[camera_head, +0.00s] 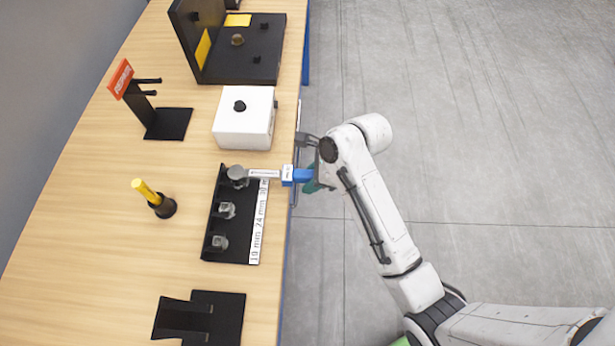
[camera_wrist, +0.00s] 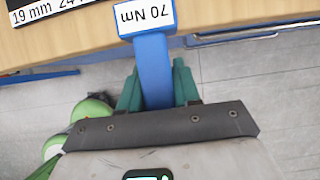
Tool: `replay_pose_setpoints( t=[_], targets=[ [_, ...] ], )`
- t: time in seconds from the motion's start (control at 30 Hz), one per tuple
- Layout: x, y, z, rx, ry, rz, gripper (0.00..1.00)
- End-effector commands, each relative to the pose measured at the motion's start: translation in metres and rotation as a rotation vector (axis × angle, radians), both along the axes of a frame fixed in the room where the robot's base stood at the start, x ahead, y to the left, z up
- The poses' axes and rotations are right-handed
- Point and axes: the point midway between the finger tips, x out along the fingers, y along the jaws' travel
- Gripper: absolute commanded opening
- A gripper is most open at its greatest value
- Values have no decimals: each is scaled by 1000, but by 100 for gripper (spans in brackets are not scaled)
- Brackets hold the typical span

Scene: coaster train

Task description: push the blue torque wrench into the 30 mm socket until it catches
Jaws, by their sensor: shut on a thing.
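The blue torque wrench (camera_head: 288,175) lies across the right edge of the table in the head view, its grey shaft pointing left. My gripper (camera_head: 316,178) is shut on its blue handle. In the wrist view the handle (camera_wrist: 154,65) sits between the green fingers of my gripper (camera_wrist: 158,92), below a white 70 Nm label. The shaft's tip is over or at the 30 mm socket (camera_head: 237,174), the top one on the black socket holder (camera_head: 214,256). I cannot tell whether tip and socket are joined. Two smaller sockets (camera_head: 227,210) stand below it in the holder.
A white box (camera_head: 243,132) with a black knob stands just above the holder. A yellow-handled tool (camera_head: 147,192) stands to the left. A black stand with a red sign (camera_head: 120,79), a black fixture (camera_head: 262,45) and a black cradle (camera_head: 220,305) also occupy the table (camera_head: 110,240).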

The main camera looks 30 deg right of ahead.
Motion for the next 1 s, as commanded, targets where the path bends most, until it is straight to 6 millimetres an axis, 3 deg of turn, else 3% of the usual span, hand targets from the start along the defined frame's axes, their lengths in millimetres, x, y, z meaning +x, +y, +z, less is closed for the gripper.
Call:
replay_pose_setpoints(
  t=[1.0],
  targets=[
    [-14, -21, 3, 1, -8, 0, 0]
  ],
)
